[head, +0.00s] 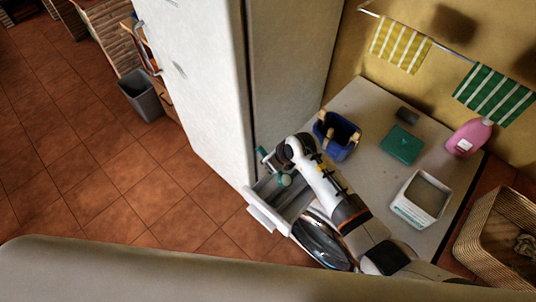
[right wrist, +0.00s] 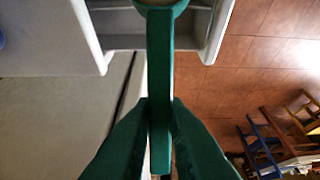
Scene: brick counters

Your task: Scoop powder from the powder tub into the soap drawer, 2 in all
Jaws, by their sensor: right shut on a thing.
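The soap drawer (head: 265,212) is pulled out of the washing machine, white with grey compartments; its end also shows at the top of the right wrist view (right wrist: 96,40). My right gripper (right wrist: 159,108) is shut on the handle of a green scoop (right wrist: 160,60). The scoop's cup is at the top edge of the wrist view, over the drawer, mostly cut off. In the head view the scoop (head: 284,180) is above the drawer. The white powder tub (head: 408,212) stands open on the counter, greyish powder inside. My left gripper is not in view.
The round machine door (head: 322,242) is below the drawer. A tall fridge (head: 205,80) stands left; a wicker basket (head: 490,240) right.

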